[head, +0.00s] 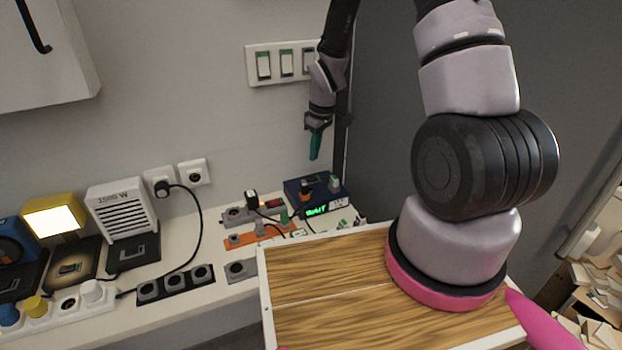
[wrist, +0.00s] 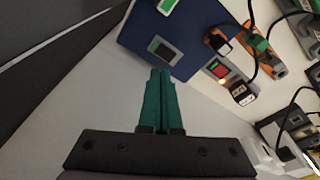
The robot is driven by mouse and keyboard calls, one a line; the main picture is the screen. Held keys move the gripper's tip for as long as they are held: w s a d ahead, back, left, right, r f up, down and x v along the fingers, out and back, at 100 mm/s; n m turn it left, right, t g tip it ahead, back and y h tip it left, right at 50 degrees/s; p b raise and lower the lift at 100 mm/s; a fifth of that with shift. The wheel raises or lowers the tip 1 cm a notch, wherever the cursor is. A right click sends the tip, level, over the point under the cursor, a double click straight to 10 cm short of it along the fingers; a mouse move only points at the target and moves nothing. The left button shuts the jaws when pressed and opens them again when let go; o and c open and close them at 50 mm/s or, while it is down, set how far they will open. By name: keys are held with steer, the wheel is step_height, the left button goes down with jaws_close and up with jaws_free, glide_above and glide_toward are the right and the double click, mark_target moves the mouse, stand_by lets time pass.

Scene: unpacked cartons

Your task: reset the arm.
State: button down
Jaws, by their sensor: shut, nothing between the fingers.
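My gripper (head: 315,147) hangs pointing down at the far end of my arm, above the back right end of the bench in the head view. Its green fingers (wrist: 160,95) are together with nothing between them in the wrist view. Below the fingertips is the dark blue box (head: 318,192) with a green lit display; the box also shows in the wrist view (wrist: 190,35). The gripper is apart from the box and touches nothing that I can see.
A wall panel of switches (head: 286,64) is just behind my arm. A grey wall (head: 385,130) stands at the right.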

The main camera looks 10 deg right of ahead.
steer(key=shift+r, duration=0.35)
steer(key=s+d+r+m+t, duration=0.1)
steer(key=s+d+r+m, duration=0.15)
steer(key=r, duration=0.85)
steer(key=s+d+r+m+t, duration=0.1)
steer(key=s+r+m, duration=0.15)
steer(key=r, duration=0.75)
steer(key=s+d+r+m+t, duration=0.2)
steer(key=s+r+m, duration=0.5)
steer(key=s+r, duration=0.8)
steer(key=shift+s+r+t+y, duration=0.3)
steer(key=shift+s+t+y, duration=0.1)
steer(key=shift+s+t, duration=0.6)
